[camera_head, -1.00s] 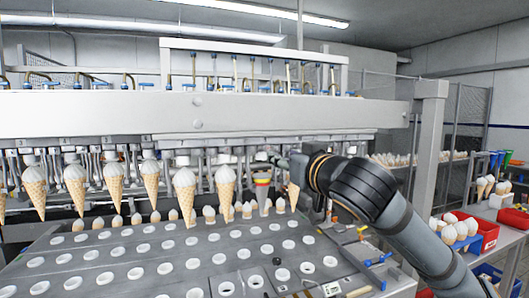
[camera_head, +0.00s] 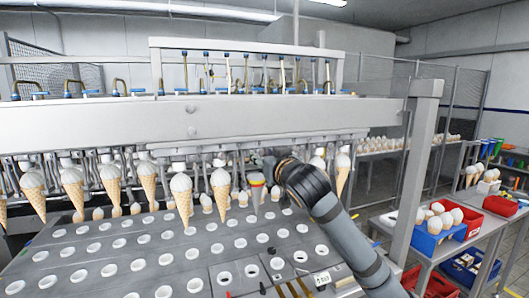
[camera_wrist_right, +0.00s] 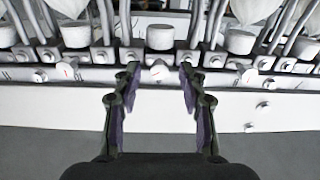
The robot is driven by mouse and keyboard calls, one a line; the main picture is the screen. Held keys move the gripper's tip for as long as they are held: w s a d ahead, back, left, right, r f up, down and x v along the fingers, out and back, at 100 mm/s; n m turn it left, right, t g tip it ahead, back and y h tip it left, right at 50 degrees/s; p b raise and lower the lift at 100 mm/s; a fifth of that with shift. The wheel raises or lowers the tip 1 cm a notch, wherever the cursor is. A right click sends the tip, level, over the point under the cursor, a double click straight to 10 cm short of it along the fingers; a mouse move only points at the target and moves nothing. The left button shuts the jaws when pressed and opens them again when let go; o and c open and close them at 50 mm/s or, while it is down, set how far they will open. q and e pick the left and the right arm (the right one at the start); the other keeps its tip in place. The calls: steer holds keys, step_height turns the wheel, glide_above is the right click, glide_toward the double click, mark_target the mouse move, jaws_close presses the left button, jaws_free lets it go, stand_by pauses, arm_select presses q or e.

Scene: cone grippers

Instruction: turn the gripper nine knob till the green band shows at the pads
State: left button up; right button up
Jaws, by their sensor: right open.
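My right gripper (camera_wrist_right: 158,78) is open and empty, with a gap on both sides of the knob. In the head view my right wrist hides most of this gripper (camera_head: 264,160), which reaches in under the machine's beam. A grey cone-shaped gauge (camera_head: 257,193) hangs in the row just left of it, with red and yellow bands near its top; I see no green at the pads. My left gripper is out of view.
Several similar knobs (camera_wrist_right: 67,71) flank this one along the rail. Waffle cones (camera_head: 220,192) hang in a row to the left above a grey plate with holes (camera_head: 150,262). A metal post (camera_head: 415,180) stands right of my arm, with red and blue bins (camera_head: 428,243) beyond it.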

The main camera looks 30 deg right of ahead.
jaws_close()
steer(key=n+p, duration=0.1)
steer(key=n, duration=0.1)
steer(key=shift+r+n, duration=0.15)
steer(key=shift+n, duration=0.15)
steer(key=shift+n+p, duration=0.3)
steer(key=shift+n, duration=0.2)
jaws_free()
